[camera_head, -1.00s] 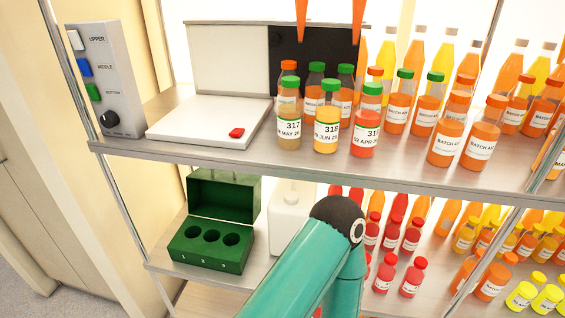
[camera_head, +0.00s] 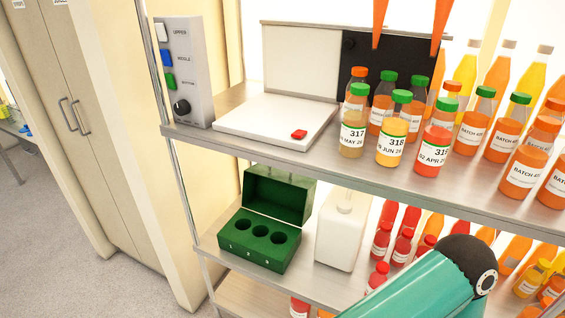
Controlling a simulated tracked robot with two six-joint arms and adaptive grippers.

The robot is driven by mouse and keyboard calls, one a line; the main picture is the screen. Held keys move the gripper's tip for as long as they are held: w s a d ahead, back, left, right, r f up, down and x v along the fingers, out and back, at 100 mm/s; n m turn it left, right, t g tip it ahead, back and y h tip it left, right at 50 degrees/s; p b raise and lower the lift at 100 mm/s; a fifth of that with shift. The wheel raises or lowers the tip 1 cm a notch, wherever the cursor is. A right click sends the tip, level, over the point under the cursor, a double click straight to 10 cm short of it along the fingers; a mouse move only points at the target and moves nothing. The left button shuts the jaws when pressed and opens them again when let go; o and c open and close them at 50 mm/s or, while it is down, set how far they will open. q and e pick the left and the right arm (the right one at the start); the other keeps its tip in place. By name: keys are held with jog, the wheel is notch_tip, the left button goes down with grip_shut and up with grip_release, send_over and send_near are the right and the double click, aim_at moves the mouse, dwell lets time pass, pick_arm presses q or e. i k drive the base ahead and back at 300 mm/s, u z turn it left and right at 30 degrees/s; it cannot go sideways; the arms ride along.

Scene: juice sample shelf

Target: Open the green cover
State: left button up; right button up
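A dark green box (camera_head: 258,252) stands on the lower shelf, left of the middle, with three round holes numbered along its front. Its green cover (camera_head: 279,194) stands raised at the back of the box, tilted up, so the holes show. Neither of my grippers shows in the view. A teal arm link of mine with a black joint fills the lower right, apart from the box; I cannot tell which arm it is.
A white container (camera_head: 340,236) stands right of the box. Above, the upper shelf (camera_head: 300,157) holds a button panel (camera_head: 181,75), a white plate (camera_head: 270,122) with a red button (camera_head: 299,134), and several juice bottles. Red bottles (camera_head: 381,241) stand farther right below.

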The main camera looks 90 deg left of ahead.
aim_at(285, 196)
jog(key=u, duration=0.1)
jog(key=k, duration=1)
jog(key=u, duration=0.85)
jog(key=i, duration=0.4)
jog(key=u, duration=0.5)
jog(key=k, duration=0.95)
jog(key=u, duration=0.2)
jog(key=i, duration=0.95)
jog(key=z, duration=0.1)
